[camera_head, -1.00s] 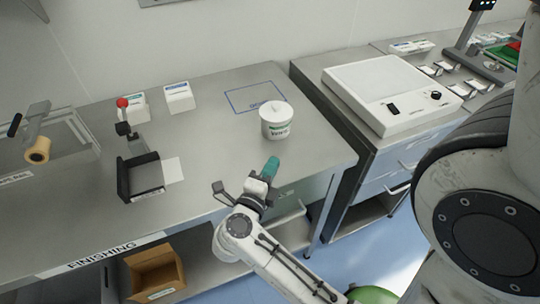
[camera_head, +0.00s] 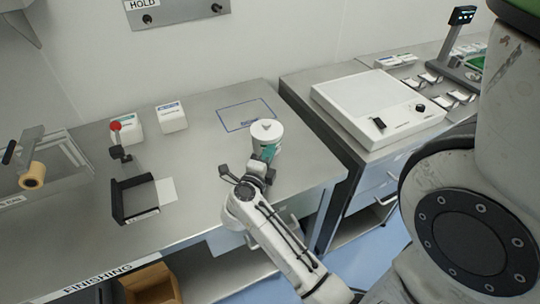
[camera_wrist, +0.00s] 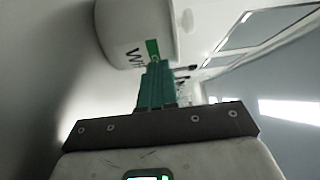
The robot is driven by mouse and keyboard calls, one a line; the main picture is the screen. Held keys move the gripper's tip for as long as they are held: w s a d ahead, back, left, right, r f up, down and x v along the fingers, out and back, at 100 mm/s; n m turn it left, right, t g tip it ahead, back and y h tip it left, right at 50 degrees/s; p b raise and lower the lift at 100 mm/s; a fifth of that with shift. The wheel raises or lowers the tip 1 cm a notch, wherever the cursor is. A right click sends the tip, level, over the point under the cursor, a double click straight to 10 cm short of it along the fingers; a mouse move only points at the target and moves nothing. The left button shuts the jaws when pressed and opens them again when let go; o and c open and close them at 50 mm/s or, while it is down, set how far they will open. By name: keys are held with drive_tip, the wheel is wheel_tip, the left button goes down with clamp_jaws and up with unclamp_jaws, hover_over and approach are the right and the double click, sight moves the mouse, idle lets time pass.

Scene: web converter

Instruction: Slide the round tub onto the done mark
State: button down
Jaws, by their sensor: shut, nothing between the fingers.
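The round tub (camera_head: 267,142) is white with a lid and a green-marked label, and stands upright on the grey bench. The done mark (camera_head: 221,122) is a blue rectangle outline on the bench behind the tub. The tub is at its front right edge and hides part of its lettering. My gripper (camera_head: 268,154) has its teal fingers shut and empty, at the near side of the tub. In the wrist view the fingertips (camera_wrist: 158,66) overlap the tub's label side (camera_wrist: 130,35); I cannot tell whether they touch it.
White cartons (camera_head: 171,117) and a red-knobbed device stand at the back left. A black bracket (camera_head: 134,200) and white card lie front left. A gap separates the bench from the right-hand counter with a white machine (camera_head: 375,105). Bench left of the tub is clear.

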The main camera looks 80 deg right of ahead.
drive_tip(key=w+d, duration=0.6)
drive_tip(key=d, duration=0.1)
drive_tip(key=w+d, duration=0.3)
drive_tip(key=d, duration=0.1)
drive_tip(key=shift+d+f, duration=0.1)
drive_tip(key=shift+d, duration=0.05)
drive_tip(key=shift+s, duration=0.15)
idle(0.9)
